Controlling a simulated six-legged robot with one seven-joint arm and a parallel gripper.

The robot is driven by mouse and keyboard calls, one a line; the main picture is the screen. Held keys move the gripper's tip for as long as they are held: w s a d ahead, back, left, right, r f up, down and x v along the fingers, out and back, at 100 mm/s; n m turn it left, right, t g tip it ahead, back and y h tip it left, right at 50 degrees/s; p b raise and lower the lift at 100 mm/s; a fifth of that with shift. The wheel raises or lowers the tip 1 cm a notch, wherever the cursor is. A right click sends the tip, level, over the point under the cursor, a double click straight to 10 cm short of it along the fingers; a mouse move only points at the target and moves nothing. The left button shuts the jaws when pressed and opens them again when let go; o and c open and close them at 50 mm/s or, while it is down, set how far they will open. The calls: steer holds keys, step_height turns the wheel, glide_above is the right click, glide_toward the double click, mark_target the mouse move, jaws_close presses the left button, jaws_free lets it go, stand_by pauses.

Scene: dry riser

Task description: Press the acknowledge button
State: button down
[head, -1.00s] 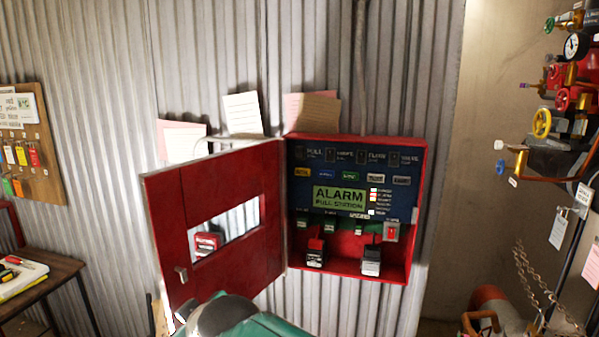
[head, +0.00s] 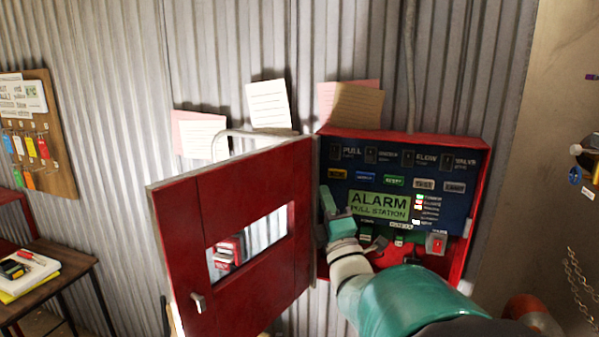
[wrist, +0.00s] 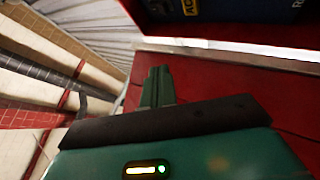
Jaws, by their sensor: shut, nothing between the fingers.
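The alarm box (head: 478,205) is red with a blue panel (head: 455,205) inside, its red door (head: 190,245) swung open to the left. In the wrist view a yellow label (wrist: 189,6) reading "AC" is cut off at the top edge. My gripper (head: 328,203) is shut and empty, in front of the panel's lower left, just below the yellow label. Its green fingers (wrist: 156,84) lie together in the wrist view. I cannot tell whether they touch anything.
A blue label (head: 365,177) and a green label (head: 394,181) are to the right of the yellow one. A red switch (head: 436,243) is at the lower right. The open door stands close to my gripper's left. Paper notes (head: 268,104) hang above the box.

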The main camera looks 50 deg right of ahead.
glide_toward(334, 170)
steer(key=shift+w+d+r, duration=0.3)
steer(key=shift+w+r, duration=0.55)
steer(key=shift+w, duration=0.15)
steer(key=shift+w+d+r, duration=0.3)
steer(key=shift+w+r, duration=0.55)
steer(key=shift+w, duration=0.15)
stand_by(0.9)
steer(key=shift+w+d, duration=0.2)
steer(key=shift+d, duration=0.2)
steer(key=shift+w+d, duration=0.2)
steer(key=shift+d, duration=0.25)
stand_by(0.7)
steer(key=shift+a, duration=0.1)
steer(key=shift+s+a, duration=0.35)
steer(key=shift+a, duration=0.4)
